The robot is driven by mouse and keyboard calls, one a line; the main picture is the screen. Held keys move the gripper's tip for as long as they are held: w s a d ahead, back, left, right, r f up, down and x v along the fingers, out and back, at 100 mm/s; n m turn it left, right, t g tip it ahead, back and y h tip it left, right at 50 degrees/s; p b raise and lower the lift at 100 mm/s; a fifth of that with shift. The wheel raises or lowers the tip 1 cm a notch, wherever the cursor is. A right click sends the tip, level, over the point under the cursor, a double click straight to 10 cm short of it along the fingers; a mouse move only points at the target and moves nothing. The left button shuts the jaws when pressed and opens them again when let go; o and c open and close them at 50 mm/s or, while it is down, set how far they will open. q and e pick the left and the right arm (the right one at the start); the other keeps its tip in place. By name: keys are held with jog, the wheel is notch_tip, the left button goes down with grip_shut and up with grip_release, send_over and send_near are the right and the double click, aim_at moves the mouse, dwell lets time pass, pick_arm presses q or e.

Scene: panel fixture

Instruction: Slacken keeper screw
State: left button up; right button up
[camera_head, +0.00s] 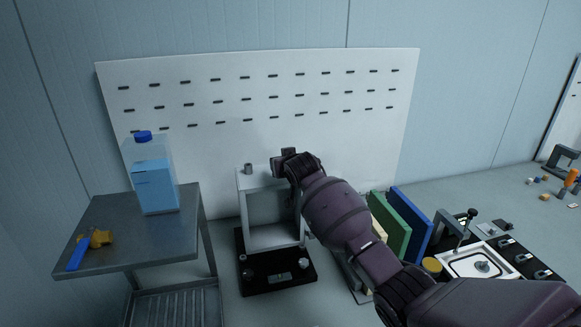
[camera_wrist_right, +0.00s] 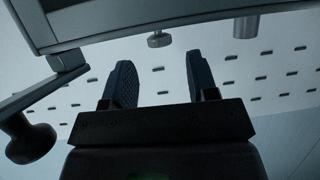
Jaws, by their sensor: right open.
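A grey upright frame fixture (camera_head: 241,200) stands on a black base (camera_head: 278,288) in front of the white panel. A short grey cylinder (camera_head: 248,168) stands on its top left; a cylinder also shows in the right wrist view (camera_wrist_right: 246,26). My right gripper (camera_head: 283,156) is at the frame's top right corner. In the wrist view, my right gripper (camera_wrist_right: 161,66) is open and empty, its fingers apart below a small round-headed screw or knob (camera_wrist_right: 159,39) by the frame's edge (camera_wrist_right: 100,32). Which part is the keeper screw is not certain. My left gripper is not in view.
A metal cart (camera_head: 110,225) at left holds a blue-capped bottle (camera_head: 155,180). Green (camera_head: 390,228) and blue (camera_head: 410,222) boards and a black bench panel (camera_head: 515,262) stand at right. A dark round-ended handle (camera_wrist_right: 30,142) shows left in the wrist view.

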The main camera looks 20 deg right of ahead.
jog(key=v, duration=0.7)
jog(key=shift+s+b, duration=0.15)
jog(key=shift+b, duration=0.15)
jog(key=shift+r, duration=0.1)
